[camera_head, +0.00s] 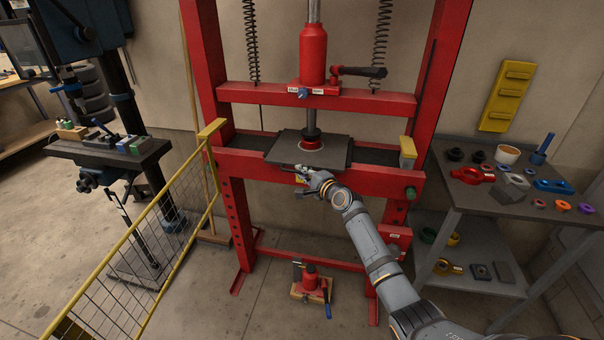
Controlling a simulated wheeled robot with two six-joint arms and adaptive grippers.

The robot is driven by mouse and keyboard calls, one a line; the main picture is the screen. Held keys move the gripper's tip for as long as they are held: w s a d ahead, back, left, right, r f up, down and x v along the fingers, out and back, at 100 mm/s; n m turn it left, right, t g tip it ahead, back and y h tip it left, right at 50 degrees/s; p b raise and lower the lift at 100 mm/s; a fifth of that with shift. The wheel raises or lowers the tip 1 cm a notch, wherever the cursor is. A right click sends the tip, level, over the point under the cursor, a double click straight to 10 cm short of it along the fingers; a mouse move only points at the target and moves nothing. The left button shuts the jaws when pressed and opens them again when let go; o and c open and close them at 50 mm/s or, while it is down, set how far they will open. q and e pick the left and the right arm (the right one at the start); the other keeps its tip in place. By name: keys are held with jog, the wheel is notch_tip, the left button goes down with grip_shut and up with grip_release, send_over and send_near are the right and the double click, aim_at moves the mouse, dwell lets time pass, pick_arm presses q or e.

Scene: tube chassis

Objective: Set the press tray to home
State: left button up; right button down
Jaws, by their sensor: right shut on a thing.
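The red press (318,182) stands in the middle of the view. The press tray (285,150) is a dark flat plate on the press bed, under the ram (311,122). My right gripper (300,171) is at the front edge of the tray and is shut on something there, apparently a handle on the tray. The wrist hides much of the fingers and of what they hold. My left gripper is not in view.
A yellow mesh guard (150,245) stands at the left, before a drill press (112,148). A grey cart (492,205) with parts is at the right. A small red jack (310,283) sits on the floor below the bed.

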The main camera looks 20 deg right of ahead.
jog(key=c, duration=1.6)
grip_release()
jog(key=shift+w+d+r, duration=0.1)
jog(key=shift+d+r, duration=0.05)
jog(key=shift+r, duration=0.1)
jog(key=shift+o, duration=0.8)
jog(key=shift+w+f, duration=0.1)
jog(key=shift+f, duration=0.05)
jog(key=shift+s+d+f, duration=0.1)
jog(key=shift+s+d, duration=0.05)
jog(key=shift+s, duration=0.3)
jog(key=v, duration=1.1)
